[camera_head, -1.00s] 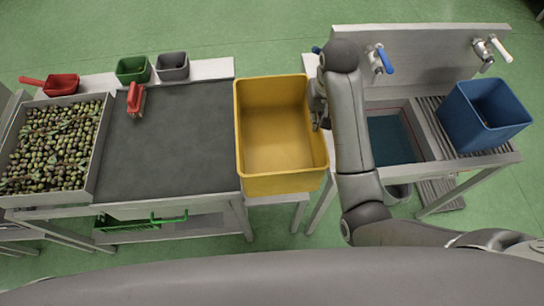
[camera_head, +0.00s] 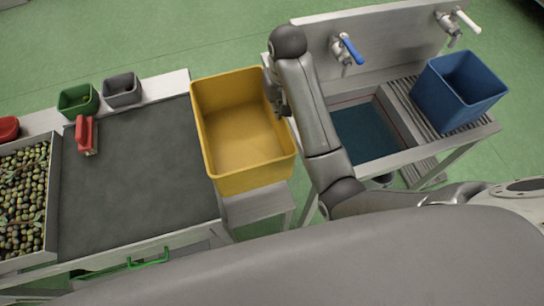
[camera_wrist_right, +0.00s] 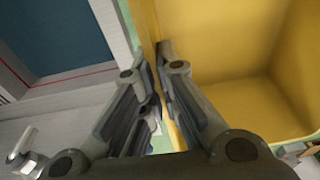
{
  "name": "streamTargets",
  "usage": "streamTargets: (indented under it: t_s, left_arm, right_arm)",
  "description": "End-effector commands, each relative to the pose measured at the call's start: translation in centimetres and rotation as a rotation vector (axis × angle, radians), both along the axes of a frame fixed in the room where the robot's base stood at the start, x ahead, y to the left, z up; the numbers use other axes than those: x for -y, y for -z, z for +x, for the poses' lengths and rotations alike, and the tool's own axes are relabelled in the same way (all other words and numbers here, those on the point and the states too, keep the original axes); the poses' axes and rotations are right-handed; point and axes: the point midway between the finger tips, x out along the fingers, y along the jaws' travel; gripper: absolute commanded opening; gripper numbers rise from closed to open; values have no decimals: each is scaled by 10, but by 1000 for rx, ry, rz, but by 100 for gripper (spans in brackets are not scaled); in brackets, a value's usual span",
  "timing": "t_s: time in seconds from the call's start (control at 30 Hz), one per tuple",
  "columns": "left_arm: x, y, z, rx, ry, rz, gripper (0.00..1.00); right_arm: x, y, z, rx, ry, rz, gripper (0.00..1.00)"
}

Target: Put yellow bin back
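The yellow bin (camera_head: 246,136) is open, empty and upright at the right end of the grey-topped table, over a low light stand (camera_head: 258,206). Whether its base touches the stand, I cannot tell. My right gripper (camera_head: 278,105) is at the bin's right wall. In the right wrist view, its two fingers (camera_wrist_right: 154,72) lie on either side of the yellow bin's wall (camera_wrist_right: 142,18), one outside and one inside, close together on it. The gripper is shut on this wall. My left gripper is not in view.
Left is a table with a dark mat (camera_head: 140,170), a red-handled brush (camera_head: 86,135), green (camera_head: 78,100) and grey (camera_head: 122,90) small bins and an olive tray (camera_head: 53,190). Right is a sink (camera_head: 365,132) with taps and a blue bin (camera_head: 458,92).

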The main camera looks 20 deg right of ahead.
Motion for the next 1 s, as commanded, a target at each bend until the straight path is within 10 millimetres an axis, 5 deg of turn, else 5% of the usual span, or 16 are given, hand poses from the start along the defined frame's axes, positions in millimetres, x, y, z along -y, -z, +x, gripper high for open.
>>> streamTargets:
  t_s: [0.03, 0.2, 0.7, 1.0]
  left_arm:
    - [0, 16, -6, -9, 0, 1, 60]
    - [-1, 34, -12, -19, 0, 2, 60]
    - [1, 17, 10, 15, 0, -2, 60]
    - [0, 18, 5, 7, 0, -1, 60]
  right_arm:
    - [0, 15, 1, 2, 0, 0, 0]
    - [0, 51, -1, -2, 1, -1, 0]
    - [0, 175, 0, -2, 1, 0, 0]
    - [0, 206, 1, 1, 1, 1, 0]
